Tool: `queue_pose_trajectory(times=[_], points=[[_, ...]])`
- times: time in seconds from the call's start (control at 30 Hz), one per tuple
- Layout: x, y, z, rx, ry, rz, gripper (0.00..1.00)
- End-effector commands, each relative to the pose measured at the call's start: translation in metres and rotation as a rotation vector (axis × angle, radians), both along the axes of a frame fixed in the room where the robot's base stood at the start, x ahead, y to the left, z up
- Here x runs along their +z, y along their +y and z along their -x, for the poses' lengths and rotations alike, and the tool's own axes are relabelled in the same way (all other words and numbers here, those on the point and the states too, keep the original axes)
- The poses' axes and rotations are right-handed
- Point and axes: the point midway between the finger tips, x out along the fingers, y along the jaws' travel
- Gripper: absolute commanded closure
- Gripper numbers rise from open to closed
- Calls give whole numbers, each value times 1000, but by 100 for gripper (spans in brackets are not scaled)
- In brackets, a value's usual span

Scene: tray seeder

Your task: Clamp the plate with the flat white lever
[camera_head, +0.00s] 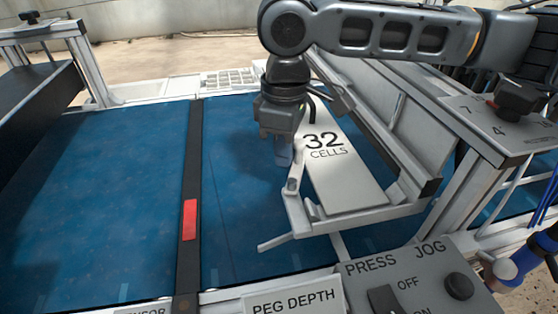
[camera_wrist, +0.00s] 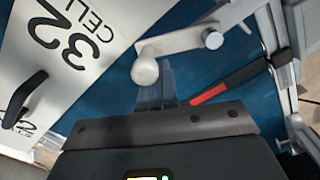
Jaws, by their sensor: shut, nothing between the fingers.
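The white plate (camera_head: 345,180), marked "32 CELLS", lies in a pale frame (camera_head: 345,218) above the blue bed. It also fills the upper left of the wrist view (camera_wrist: 100,20). The flat white lever (camera_wrist: 180,45) runs from a round pivot to a rounded knob end beside the plate's edge; in the head view it (camera_head: 293,182) stands at the plate's left front side. My gripper (camera_head: 283,158) is shut and empty, pointing down just left of the plate. In the wrist view its fingertips (camera_wrist: 155,80) are right by the knob; I cannot tell whether they touch it.
A black handle (camera_wrist: 24,98) rises from the plate. A dark bar (camera_head: 190,240) with a red patch crosses the blue bed (camera_head: 110,190) on the left. A control panel (camera_head: 400,285) stands in front.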

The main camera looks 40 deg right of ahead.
Motion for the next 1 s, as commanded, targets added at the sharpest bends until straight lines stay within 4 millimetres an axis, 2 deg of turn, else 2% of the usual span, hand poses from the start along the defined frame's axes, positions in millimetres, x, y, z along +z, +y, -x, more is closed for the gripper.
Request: queue_pose_trajectory(times=[1.0], points=[[0,-22,17,-1,1,-2,100]])
